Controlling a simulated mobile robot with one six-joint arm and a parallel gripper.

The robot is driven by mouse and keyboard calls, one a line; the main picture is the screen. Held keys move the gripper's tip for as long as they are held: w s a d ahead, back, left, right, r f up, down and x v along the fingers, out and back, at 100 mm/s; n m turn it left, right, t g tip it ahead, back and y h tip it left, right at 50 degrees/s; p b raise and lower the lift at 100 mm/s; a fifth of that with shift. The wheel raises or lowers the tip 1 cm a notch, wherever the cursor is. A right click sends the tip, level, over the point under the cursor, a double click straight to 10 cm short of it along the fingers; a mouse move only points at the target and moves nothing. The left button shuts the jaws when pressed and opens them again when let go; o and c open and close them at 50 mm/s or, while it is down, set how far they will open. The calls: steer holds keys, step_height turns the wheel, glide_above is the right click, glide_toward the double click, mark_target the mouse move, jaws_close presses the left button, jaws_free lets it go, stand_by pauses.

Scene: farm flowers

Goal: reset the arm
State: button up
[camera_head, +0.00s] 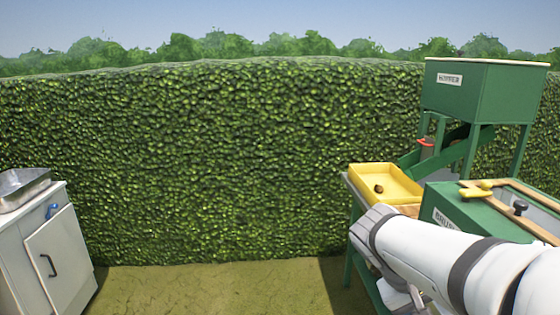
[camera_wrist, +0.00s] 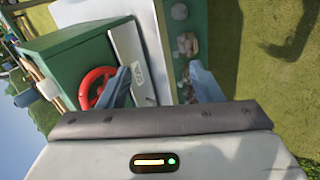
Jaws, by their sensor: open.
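My arm (camera_head: 430,255) reaches in from the lower right of the head view, in front of the green machine. Its far end bends down near the bottom edge, and I cannot make out the fingers there. In the wrist view my gripper (camera_wrist: 160,72) is open, its two blue-grey fingers apart with nothing held between them. A pale panel with a small label (camera_wrist: 138,75) lies beyond the fingers. A red ring handle (camera_wrist: 97,86) shows beside and partly behind the left finger; I cannot tell whether they touch.
A green box machine (camera_head: 460,207) stands behind my arm. A yellow tray (camera_head: 400,183) holds a small brown thing (camera_head: 378,188). A tall green hopper (camera_head: 480,92) stands behind. A white cabinet (camera_head: 65,255) with a metal basin (camera_head: 22,186) is at left. Open ground (camera_head: 220,290) lies between, before a hedge.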

steer(key=s+a+r+t+y+p, duration=0.1)
steer(key=a+r+y+p, duration=0.2)
steer(key=a+r+p, duration=0.2)
steer(key=s+a+r+t+y+p, duration=0.1)
steer(key=a+r+y+p, duration=0.3)
steer(key=p, duration=0.5)
steer(key=shift+s+a+r, duration=0.65)
steer(key=shift+s+a, duration=0.15)
steer(key=shift+a, duration=0.35)
